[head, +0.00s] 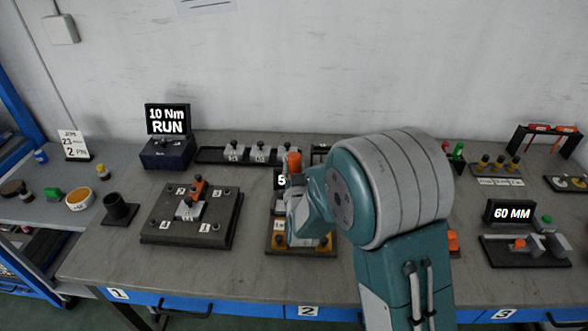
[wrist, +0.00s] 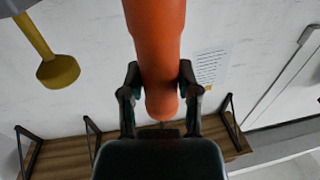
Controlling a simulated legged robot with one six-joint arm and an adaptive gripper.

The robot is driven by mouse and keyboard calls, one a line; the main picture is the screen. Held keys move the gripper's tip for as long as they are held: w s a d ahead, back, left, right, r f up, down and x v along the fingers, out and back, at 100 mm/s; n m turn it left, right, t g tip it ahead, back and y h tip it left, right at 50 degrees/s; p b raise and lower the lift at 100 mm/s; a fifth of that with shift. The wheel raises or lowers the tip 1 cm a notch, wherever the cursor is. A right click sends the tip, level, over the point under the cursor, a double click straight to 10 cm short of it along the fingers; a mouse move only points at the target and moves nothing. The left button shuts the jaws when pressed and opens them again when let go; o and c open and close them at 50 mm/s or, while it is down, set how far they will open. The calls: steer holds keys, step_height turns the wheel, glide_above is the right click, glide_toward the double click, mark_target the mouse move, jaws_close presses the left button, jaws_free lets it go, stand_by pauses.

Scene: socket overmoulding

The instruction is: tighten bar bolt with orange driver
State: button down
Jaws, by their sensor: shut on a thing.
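The orange driver (head: 293,162) stands roughly upright at the middle of the bench in the head view. Its orange handle (wrist: 158,45) fills the centre of the wrist view. My gripper (wrist: 158,80) is shut on the handle, with a dark finger on each side. Below it lies a dark fixture plate (head: 290,252) with yellow parts, largely covered by my arm and gripper. The driver's tip and any bolt under it are hidden, so I cannot tell whether they touch.
A dark plate (head: 160,232) with numbered tags and a grey and orange block (head: 190,206) lies to the left. A "10 Nm RUN" display (head: 168,119) stands behind it. A "60 MM" display (head: 510,211) stands at the right. A black cup (head: 119,209) stands at the left.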

mark_target(294, 156)
steer(key=shift+f, duration=0.15)
steer(key=shift+r, duration=2.65)
